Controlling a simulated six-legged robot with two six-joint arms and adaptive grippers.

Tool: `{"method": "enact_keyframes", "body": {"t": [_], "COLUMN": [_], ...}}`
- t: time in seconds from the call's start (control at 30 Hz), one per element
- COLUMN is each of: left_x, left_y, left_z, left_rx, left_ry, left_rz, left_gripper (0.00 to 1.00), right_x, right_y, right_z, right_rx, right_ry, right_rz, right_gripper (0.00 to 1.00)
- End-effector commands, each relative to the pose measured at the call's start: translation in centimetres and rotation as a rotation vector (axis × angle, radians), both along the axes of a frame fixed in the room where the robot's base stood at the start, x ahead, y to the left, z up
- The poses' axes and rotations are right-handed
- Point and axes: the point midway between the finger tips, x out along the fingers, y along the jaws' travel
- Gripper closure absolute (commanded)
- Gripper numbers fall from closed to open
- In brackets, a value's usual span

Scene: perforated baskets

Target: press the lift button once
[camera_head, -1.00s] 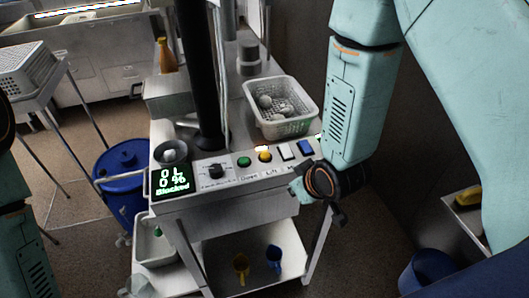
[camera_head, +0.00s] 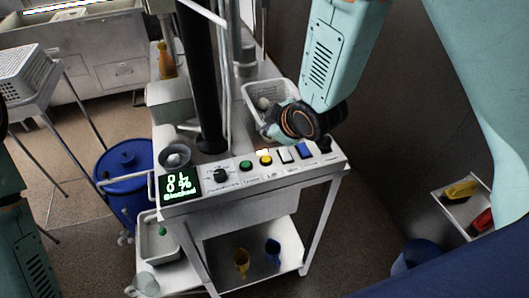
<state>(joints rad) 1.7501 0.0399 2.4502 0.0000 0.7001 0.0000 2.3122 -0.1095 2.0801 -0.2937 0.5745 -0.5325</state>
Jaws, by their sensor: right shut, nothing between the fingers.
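The control panel (camera_head: 222,191) on the front of the cart has a row of buttons. The yellow button (camera_head: 266,160) has a small label below it that seems to read "Lift", with a lit lamp just behind it. A green button (camera_head: 246,166) is to its left; a white switch (camera_head: 285,156) and a blue switch (camera_head: 304,151) are to its right. My right gripper (camera_head: 270,131) is shut and empty, behind and above the yellow button in the picture, partly covering the basket. It looks apart from the button. My left gripper is not in view; only part of that arm shows.
A perforated white basket (camera_head: 255,91) with pale round items stands behind the panel. A black column (camera_head: 203,75) rises left of it. A display (camera_head: 178,184) with green text and a dark knob (camera_head: 221,176) are at the panel's left. A blue barrel (camera_head: 123,170) stands left.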

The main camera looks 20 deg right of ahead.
Motion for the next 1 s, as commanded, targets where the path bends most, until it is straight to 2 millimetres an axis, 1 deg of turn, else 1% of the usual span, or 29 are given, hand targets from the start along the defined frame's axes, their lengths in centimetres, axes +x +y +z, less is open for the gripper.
{"method": "enact_keyframes", "body": {"t": [0.03,0.13,0.57,0.77,1.0], "left_x": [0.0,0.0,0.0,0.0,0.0], "left_y": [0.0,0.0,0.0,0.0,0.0], "left_z": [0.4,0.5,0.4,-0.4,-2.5], "left_rx": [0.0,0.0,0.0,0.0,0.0], "left_ry": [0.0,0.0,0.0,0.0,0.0], "left_rz": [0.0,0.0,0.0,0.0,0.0], "left_gripper": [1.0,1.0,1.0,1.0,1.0], "right_x": [0.4,0.7,0.9,0.8,0.8], "right_y": [0.1,0.3,0.4,0.4,0.4], "right_z": [0.8,1.3,1.2,0.4,-2.1], "right_rx": [-0.014,-0.032,-0.038,-0.037,-0.036], "right_ry": [-0.011,-0.023,-0.026,-0.026,-0.026], "right_rz": [0.019,0.04,0.048,0.047,0.046], "right_gripper": [1.0,1.0,1.0,1.0,1.0]}}
